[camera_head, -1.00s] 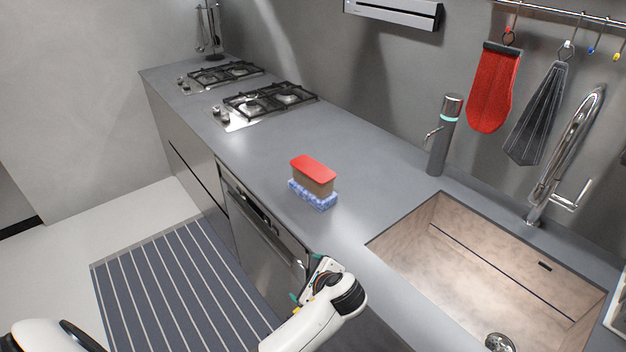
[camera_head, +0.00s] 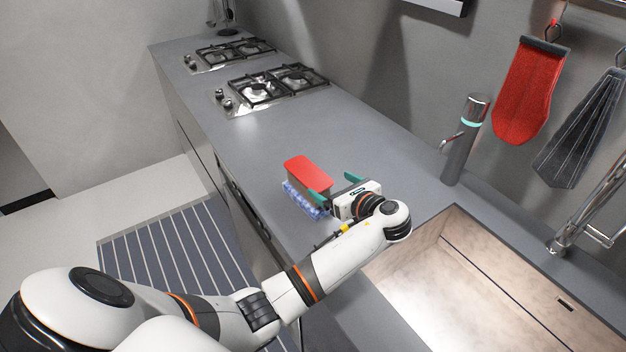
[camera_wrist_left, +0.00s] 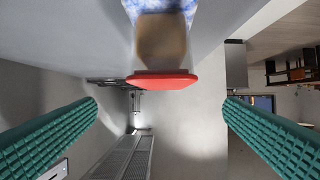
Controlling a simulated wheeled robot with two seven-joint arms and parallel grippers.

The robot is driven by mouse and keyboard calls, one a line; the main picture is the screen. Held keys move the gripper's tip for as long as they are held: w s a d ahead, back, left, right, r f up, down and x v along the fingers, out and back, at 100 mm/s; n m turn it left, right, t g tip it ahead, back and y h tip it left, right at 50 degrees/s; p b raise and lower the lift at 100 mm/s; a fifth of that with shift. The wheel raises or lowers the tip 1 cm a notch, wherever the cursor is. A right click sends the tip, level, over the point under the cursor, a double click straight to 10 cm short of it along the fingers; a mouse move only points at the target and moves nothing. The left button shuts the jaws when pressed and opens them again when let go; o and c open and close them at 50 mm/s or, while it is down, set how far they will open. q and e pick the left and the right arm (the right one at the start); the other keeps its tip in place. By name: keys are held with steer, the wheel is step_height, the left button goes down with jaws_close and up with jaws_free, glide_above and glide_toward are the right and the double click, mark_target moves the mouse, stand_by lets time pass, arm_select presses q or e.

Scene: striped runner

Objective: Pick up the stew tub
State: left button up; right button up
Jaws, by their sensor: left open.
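The stew tub (camera_head: 303,178) is a brownish box with a red lid. It sits on a blue-and-white patterned block or cloth (camera_head: 297,200) on the grey counter. In the left wrist view the tub (camera_wrist_left: 162,42) shows at the top middle, ahead of and between the fingers. My left gripper (camera_head: 335,187) is open, with green fingers, just right of the tub in the head view. One finger partly overlaps the tub there; I cannot tell whether it touches. Nothing is between the fingertips in the wrist view (camera_wrist_left: 160,100). My right gripper is not in view.
The sink (camera_head: 450,290) lies right of my left arm. A grey dispenser or bottle (camera_head: 463,140) stands behind it. Gas hobs (camera_head: 270,88) are at the far end of the counter. The counter beyond the tub is clear. A striped runner (camera_head: 165,250) lies on the floor.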

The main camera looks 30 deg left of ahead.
mark_target(310, 174)
arm_select(q)
steer(key=x, duration=0.3)
steer(key=shift+s+a+r+p, duration=0.1)
steer(key=shift+s+a+p, duration=0.2)
steer(key=shift+a, duration=0.05)
steer(key=shift+w+a, duration=0.15)
steer(key=shift+w, duration=0.1)
steer(key=p+x, duration=0.1)
steer(key=x, duration=0.3)
steer(key=shift+w+a+f, duration=0.1)
steer(key=shift+a+f, duration=0.05)
steer(key=shift+f, duration=0.15)
steer(key=shift+w+a+f+p, duration=0.1)
steer(key=shift+a+f+p, duration=0.1)
steer(key=shift+a+p, duration=0.15)
steer(key=shift+d, duration=0.1)
steer(key=shift+c, duration=0.4)
steer(key=c, duration=1.8)
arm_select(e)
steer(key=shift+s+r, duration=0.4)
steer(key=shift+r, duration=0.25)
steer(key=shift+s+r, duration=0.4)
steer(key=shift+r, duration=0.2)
